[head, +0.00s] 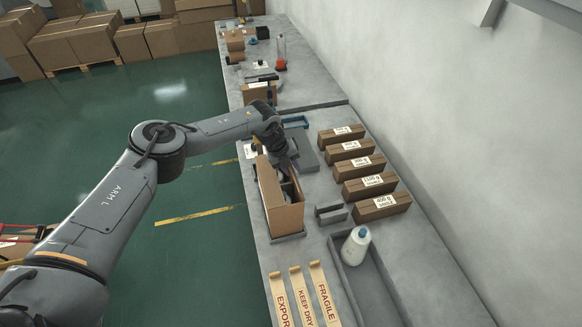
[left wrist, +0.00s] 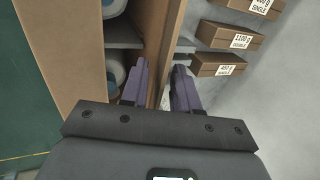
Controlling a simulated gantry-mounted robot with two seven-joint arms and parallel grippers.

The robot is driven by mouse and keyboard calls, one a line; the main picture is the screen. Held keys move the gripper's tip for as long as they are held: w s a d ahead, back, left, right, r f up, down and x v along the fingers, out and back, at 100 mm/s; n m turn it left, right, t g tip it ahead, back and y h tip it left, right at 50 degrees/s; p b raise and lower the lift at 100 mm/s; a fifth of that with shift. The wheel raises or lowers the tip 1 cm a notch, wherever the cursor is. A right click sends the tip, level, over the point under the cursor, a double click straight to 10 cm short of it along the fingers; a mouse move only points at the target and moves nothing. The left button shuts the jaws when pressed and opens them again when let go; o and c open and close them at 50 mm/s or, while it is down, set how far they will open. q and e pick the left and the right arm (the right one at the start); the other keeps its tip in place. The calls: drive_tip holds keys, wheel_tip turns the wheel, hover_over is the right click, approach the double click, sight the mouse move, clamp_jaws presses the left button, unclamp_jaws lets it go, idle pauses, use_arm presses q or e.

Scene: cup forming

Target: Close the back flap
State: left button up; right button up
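An open brown cardboard box (head: 288,219) stands on the bench in the head view, with a tall panel raised on its left side. In the left wrist view a broad cardboard panel (left wrist: 68,45) is at the left and a narrower panel (left wrist: 170,38) runs down between my fingers. White and blue bottles (left wrist: 115,75) show inside the box. My left gripper (head: 290,166) is at the far end of the box; its two purple fingers (left wrist: 161,68) are apart, on either side of the narrower panel's line. I cannot tell whether they touch it. My right gripper is not in view.
Several closed, labelled boxes (head: 370,187) stand in a row right of the open box. A grey tray (head: 375,290) with a white bottle (head: 355,246) and label strips (head: 300,297) lie nearer. A small grey block (head: 331,214) sits beside the box.

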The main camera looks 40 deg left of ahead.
use_arm(q)
drive_tip(key=shift+c, duration=0.3)
clamp_jaws()
